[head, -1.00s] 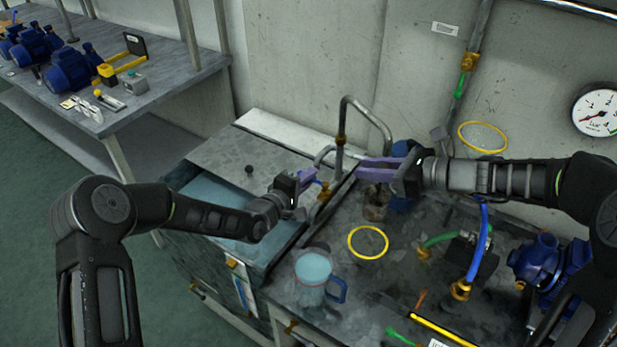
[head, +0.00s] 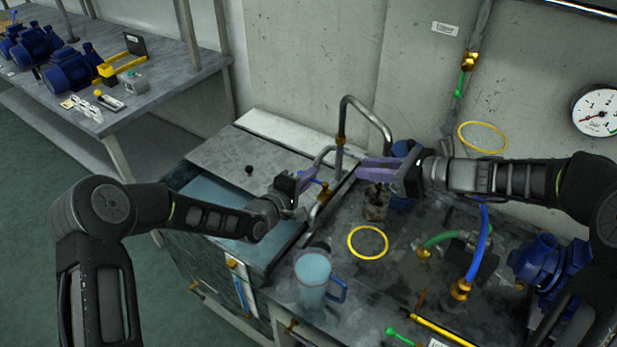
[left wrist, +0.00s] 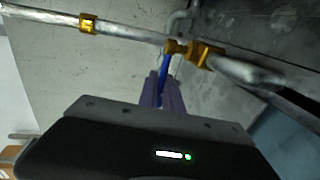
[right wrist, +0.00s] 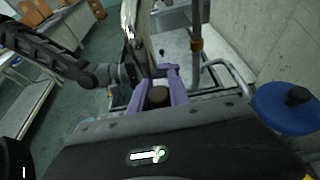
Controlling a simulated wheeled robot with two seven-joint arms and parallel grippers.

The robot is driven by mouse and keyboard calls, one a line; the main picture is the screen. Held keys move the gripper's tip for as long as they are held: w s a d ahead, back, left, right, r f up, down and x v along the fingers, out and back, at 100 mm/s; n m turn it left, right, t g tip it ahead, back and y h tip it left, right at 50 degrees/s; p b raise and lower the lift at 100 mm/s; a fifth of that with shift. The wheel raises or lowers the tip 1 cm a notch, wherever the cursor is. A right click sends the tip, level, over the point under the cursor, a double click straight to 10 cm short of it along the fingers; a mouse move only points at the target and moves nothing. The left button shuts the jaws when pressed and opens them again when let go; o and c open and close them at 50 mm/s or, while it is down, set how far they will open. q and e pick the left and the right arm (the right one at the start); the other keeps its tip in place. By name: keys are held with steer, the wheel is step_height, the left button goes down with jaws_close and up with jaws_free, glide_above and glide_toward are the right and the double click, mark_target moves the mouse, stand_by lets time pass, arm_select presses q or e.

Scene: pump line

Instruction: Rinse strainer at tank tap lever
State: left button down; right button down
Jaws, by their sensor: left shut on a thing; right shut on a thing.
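My left gripper (head: 308,180) is shut on the blue tap lever (head: 322,185) beside the tank. The lever also shows between the purple fingers in the left wrist view (left wrist: 165,72), next to a brass valve. My right gripper (head: 368,168) is shut on the strainer (head: 376,208), a dark, brownish mesh cylinder hanging below the purple fingers. In the right wrist view only its dark top (right wrist: 158,96) shows between the fingers. The gooseneck tap (head: 347,105) arches down close to the right gripper. I cannot tell whether its outlet is directly above the strainer, and I see no water stream.
The water tank (head: 205,190) lies left of the tap. A blue-handled jug (head: 313,280) and a yellow ring (head: 368,242) sit on the bench in front. Blue and green hoses and a blue pump (head: 540,258) crowd the right. A blue round lid (right wrist: 285,108) shows beside my right gripper.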

stand_by(0.4)
arm_select(q)
steer(key=shift+s+a+n+t+y, duration=0.1)
steer(key=shift+s+n+t+y, duration=0.25)
steer(key=shift+n+y, duration=0.3)
steer(key=shift+s+a+n+t+y, duration=0.15)
steer(key=shift+n+t+y, duration=0.35)
steer(key=shift+y, duration=0.25)
steer(key=shift+s+a+n+t+y, duration=0.1)
steer(key=shift+s+n+t+y, duration=0.15)
steer(key=shift+n+y, duration=0.4)
steer(key=shift+w, duration=0.1)
steer(key=c, duration=1.5)
jaws_free()
steer(key=shift+c, duration=0.2)
steer(key=v, duration=1.2)
